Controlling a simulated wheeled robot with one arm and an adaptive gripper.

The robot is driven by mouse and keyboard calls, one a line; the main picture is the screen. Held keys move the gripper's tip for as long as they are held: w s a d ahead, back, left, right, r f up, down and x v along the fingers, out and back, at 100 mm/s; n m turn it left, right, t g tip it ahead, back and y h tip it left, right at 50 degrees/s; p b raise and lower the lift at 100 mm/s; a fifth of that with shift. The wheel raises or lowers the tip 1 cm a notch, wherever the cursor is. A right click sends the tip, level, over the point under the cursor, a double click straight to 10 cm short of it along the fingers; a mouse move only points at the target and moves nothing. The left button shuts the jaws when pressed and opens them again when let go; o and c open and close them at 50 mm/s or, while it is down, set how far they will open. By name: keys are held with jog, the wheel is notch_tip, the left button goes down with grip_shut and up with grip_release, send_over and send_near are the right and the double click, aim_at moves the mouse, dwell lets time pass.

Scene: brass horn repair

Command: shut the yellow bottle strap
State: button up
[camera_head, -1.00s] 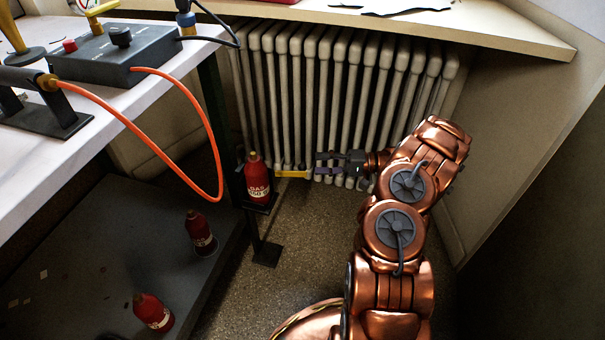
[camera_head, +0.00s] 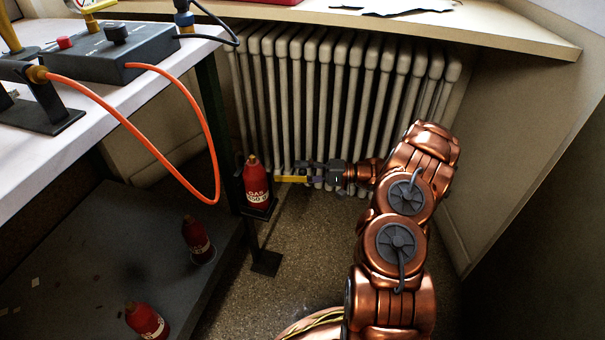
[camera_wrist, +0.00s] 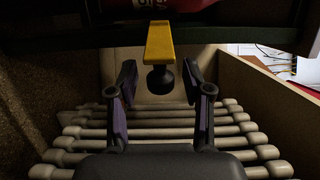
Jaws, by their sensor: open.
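The yellow strap (camera_head: 291,179) sticks out to the right from beside a red gas bottle (camera_head: 257,186) at the table leg. In the wrist view the yellow strap (camera_wrist: 159,42) points toward me and ends in a dark round knob (camera_wrist: 160,79). My gripper (camera_head: 309,177) is just right of the strap's free end, in front of the radiator. In the wrist view my gripper (camera_wrist: 160,88) is open, one finger on each side of the knob, with visible gaps. The bottle shows only as a red strip (camera_wrist: 165,4) at the top there.
A radiator (camera_head: 330,105) stands behind my gripper. The workbench (camera_head: 130,95) is at left, with an orange hose (camera_head: 150,135) hanging from it. Two more red bottles (camera_head: 196,237) (camera_head: 146,320) stand on the lower shelf (camera_head: 75,260). The floor (camera_head: 300,245) in front is clear.

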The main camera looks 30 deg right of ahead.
grip_shut()
dwell(0.5)
